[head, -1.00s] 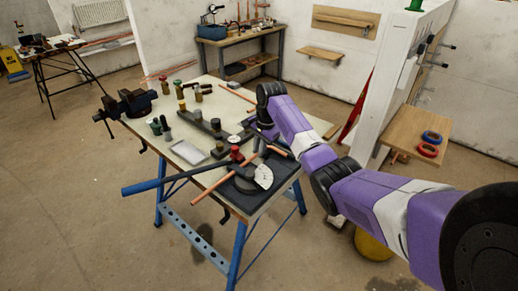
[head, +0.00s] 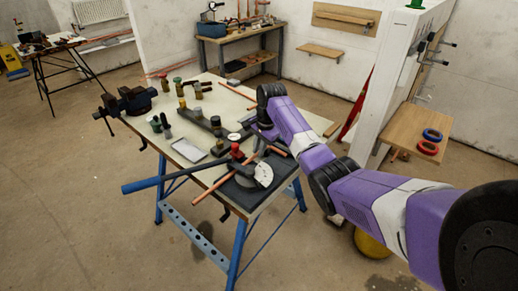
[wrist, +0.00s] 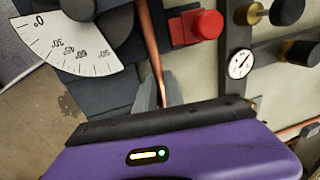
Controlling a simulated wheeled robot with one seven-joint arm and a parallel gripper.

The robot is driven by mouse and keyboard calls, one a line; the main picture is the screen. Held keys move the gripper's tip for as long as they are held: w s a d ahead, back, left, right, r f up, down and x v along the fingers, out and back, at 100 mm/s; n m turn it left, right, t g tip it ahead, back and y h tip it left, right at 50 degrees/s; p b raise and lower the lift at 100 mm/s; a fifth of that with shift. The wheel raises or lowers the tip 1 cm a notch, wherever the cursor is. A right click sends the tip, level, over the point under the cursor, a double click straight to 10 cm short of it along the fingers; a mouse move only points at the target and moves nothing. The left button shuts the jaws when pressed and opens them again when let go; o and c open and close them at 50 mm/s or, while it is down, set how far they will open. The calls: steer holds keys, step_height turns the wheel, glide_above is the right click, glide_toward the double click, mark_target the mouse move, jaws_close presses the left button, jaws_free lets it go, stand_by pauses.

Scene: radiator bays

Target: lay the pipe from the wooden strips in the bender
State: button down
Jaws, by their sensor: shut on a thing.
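The copper pipe (head: 212,188) slants across the pipe bender, and its near end sticks out past the bench edge. In the wrist view the pipe (wrist: 150,40) runs between the white angle scale (wrist: 70,45) and the red knob (wrist: 197,25). My gripper (wrist: 158,92) is shut on it, one finger on each side. The bender (head: 262,174) sits on a dark base, its long blue handle (head: 150,185) pointing left. I cannot tell whether the pipe rests fully in the bender's groove. In the head view my gripper's fingertips are hard to make out.
A small gauge (wrist: 240,64) and dark-knobbed fittings stand beside the bender. A vice (head: 130,101) is on the bench's left edge. A white post (head: 385,100) and a wooden shelf (head: 412,130) with coloured rings stand right of my arm.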

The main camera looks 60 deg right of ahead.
steer(key=shift+f, duration=0.1)
steer(key=c, duration=1.4)
jaws_free()
steer(key=shift+o, duration=0.2)
step_height(320, 180, up, 8)
steer(key=s, duration=0.1)
steer(key=shift+s+a+f+b, duration=0.15)
steer(key=shift+s+a+b, duration=0.15)
steer(key=shift+b, duration=0.1)
steer(key=shift+d, duration=0.1)
